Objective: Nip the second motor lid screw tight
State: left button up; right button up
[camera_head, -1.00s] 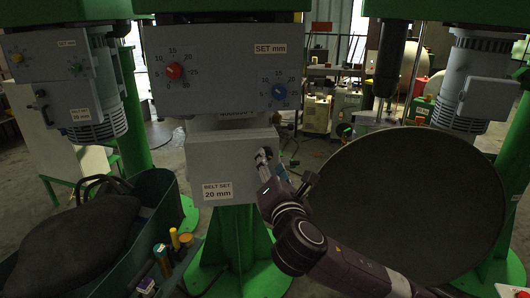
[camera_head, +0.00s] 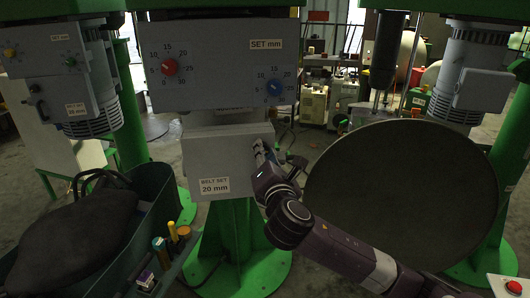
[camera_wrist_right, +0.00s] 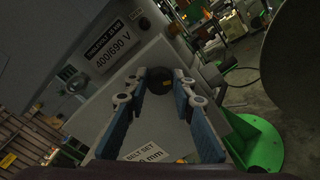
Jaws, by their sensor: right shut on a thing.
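The motor lid is the grey box face (camera_wrist_right: 104,95) under the "400/690 V" label in the right wrist view. A dark round screw knob (camera_wrist_right: 161,81) stands between my right fingertips in that view. In the head view, my right gripper (camera_head: 260,150) is at the right edge of the grey box (camera_head: 222,148) labelled "BELT SET 20 mm". My left gripper is out of view.
A grey panel (camera_head: 215,85) with red and blue dials hangs above the box. A large dark round disc (camera_head: 400,200) stands right of my arm. A green bin (camera_head: 160,188) with a dark sack (camera_head: 75,235) is at left. Several small bottles stand near it.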

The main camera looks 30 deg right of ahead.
jog(key=shift+m, duration=0.5)
grip_shut()
jog(key=m, duration=0.2)
jog(key=m+b, duration=0.1)
jog(key=m, duration=0.1)
jog(key=shift+f+m, duration=0.2)
jog(key=shift+m, duration=0.2)
jog(key=m+b, duration=0.1)
jog(key=m, duration=0.5)
jog(key=shift+f, duration=0.1)
jog(key=m, duration=0.6)
jog(key=shift+f+m, duration=0.1)
jog(key=shift+m, duration=0.3)
jog(key=m, duration=0.5)
jog(key=shift+a+m, duration=0.1)
jog(key=shift+m, duration=0.3)
jog(key=o, duration=1.1)
grip_release()
